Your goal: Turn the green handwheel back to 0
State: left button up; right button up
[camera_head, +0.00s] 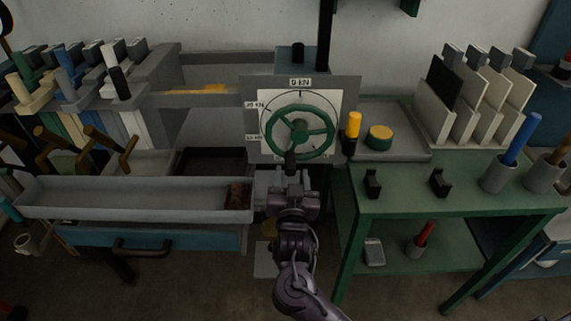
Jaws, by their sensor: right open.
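The green handwheel (301,133) is mounted upright on a grey panel (254,91) with a white dial face behind it. A label reading "0 kN" (300,82) sits at the top of the dial, and further labels (255,105) run down its left side. A dark knob or handle (290,158) shows at the wheel's lower left rim. My right gripper (290,176) is just below that knob, reaching up from the bottom of the view; I cannot tell whether it touches it. Its fingers are hard to make out against the dark parts. My left gripper is not seen.
A green table (456,177) on the right carries a yellow-and-black cylinder (352,132), a yellow-topped disc (380,137), black brackets and cups. A long grey tray (130,197) lies left of my arm. Racks stand at both sides.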

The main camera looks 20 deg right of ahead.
aim_at(290, 167)
jog(key=shift+x, duration=1.95)
jog(key=shift+a, duration=0.1)
grip_shut()
